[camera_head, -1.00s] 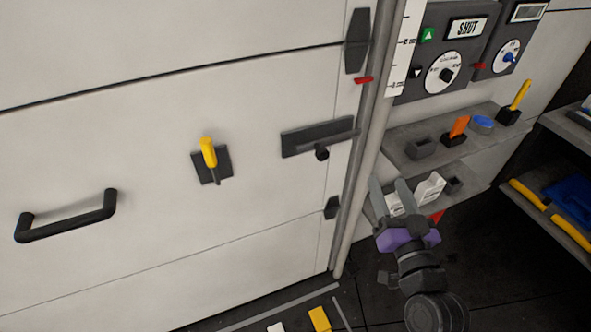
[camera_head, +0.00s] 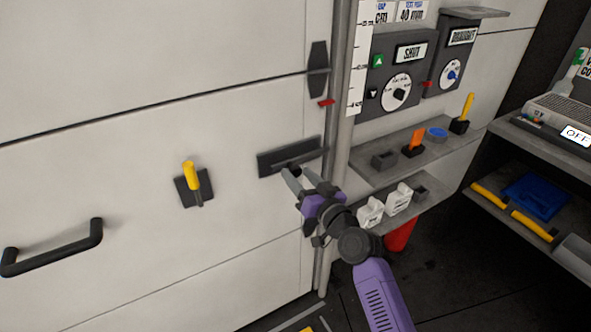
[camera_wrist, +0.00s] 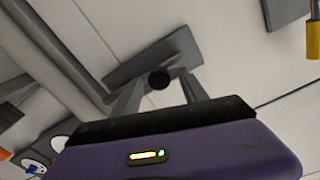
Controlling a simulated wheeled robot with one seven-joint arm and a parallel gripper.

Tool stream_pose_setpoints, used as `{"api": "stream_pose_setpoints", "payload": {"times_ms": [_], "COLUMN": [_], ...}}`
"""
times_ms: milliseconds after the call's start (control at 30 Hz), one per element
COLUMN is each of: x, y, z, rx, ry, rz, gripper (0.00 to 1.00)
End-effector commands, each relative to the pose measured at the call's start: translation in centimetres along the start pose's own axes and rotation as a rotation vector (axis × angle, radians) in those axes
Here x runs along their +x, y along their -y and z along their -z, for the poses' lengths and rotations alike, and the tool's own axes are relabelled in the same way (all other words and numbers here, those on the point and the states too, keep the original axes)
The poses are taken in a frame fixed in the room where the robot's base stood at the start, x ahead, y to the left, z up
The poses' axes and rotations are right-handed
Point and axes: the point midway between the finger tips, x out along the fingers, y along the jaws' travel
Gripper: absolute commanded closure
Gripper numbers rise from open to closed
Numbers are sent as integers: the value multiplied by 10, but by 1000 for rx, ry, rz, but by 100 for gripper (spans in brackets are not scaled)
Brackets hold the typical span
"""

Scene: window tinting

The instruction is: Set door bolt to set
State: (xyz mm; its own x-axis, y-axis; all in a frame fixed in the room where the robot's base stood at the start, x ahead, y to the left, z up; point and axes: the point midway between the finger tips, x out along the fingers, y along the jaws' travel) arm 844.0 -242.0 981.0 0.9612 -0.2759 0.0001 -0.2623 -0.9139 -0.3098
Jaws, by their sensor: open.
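The door bolt (camera_head: 275,161) is a dark grey plate with a grey bar and a black knob, fixed on the white door (camera_head: 120,155) near its right edge. In the wrist view the bolt's plate (camera_wrist: 120,70) runs diagonally, and its round dark knob (camera_wrist: 159,79) shows between my fingers. My gripper (camera_head: 299,177) is purple with grey fingers and is at the bolt, fingers spread. It also shows in the wrist view (camera_wrist: 160,92), open around the knob's position. I cannot tell whether a finger touches the knob. My fingers partly hide the bolt in the head view.
A yellow-handled lever (camera_head: 191,178) and a black pull handle (camera_head: 52,248) are on the door to the left. A grey post (camera_head: 341,120) stands right of the bolt. Shelves with small items (camera_head: 405,150) and a control box marked SHUT (camera_head: 399,75) are further right.

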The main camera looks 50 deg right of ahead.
Motion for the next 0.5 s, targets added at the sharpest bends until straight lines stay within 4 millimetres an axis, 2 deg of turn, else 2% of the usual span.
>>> {"api": "stream_pose_setpoints", "payload": {"times_ms": [200,467,500], "x": [18,19,19], "y": [0,0,0], "z": [0,0,0], "rx": [0,-1,-1], "ry": [0,0,0], "rz": [0,0,0], "gripper": [49,49,53]}}
